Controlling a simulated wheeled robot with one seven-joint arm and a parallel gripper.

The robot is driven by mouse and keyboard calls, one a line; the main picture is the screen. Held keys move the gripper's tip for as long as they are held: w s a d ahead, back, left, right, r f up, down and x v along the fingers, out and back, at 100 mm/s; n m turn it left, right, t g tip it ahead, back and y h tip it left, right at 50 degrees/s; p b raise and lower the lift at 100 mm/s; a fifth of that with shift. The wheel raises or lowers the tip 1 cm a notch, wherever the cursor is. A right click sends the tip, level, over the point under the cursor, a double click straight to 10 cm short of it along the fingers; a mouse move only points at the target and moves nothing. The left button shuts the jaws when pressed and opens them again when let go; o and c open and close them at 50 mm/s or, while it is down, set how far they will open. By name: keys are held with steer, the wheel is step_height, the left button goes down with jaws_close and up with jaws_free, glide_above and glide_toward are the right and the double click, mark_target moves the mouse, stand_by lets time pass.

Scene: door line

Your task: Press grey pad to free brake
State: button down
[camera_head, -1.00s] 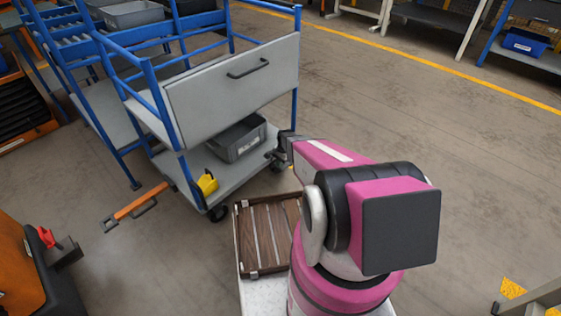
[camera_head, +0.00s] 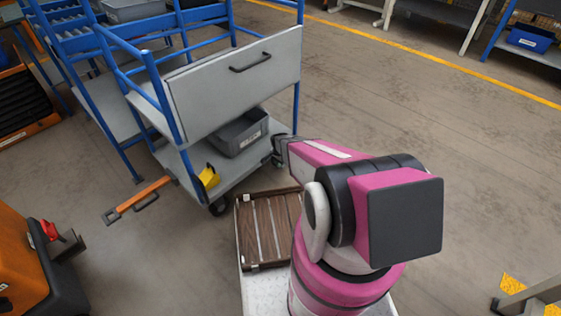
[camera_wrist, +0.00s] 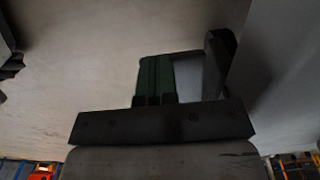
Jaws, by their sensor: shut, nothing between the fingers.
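A blue-framed cart with a grey front panel (camera_head: 236,82) and a grey lower deck (camera_head: 232,168) stands left of my arm. My gripper (camera_wrist: 156,78) shows as shut green fingers on a dark bar in the wrist view, with nothing held. In the head view my arm's dark end is beside the cart's right lower corner, near a wheel, and the fingertips are hidden. A dark grey piece (camera_wrist: 216,62) is just right of the fingers in the wrist view; I cannot tell whether it is the grey pad. No pad is clear in the head view.
A grey bin (camera_head: 240,133) and a yellow part (camera_head: 209,177) are on the cart's lower level. An orange bar (camera_head: 138,199) sticks out low at the left. An orange machine (camera_head: 22,262) stands front left. Open floor (camera_head: 430,120) lies to the right.

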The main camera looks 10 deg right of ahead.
steer(key=shift+s+a+f, duration=0.15)
steer(key=shift+a+f, duration=0.05)
steer(key=shift+f, duration=1.05)
step_height(320, 180, up, 15)
steer(key=s+a, duration=0.2)
steer(key=shift+a+f, duration=0.15)
steer(key=shift+a, duration=0.25)
steer(key=s+d+r+n, duration=0.1)
steer(key=s+r+n, duration=0.4)
steer(key=s+r, duration=0.3)
steer(key=s+d+r+n, duration=0.1)
steer(key=s+r+n, duration=0.4)
steer(key=r, duration=1.2)
steer(key=s, duration=0.4)
steer(key=shift+s+d+r+n, duration=0.15)
steer(key=shift+r+n, duration=0.15)
steer(key=shift+n, duration=0.1)
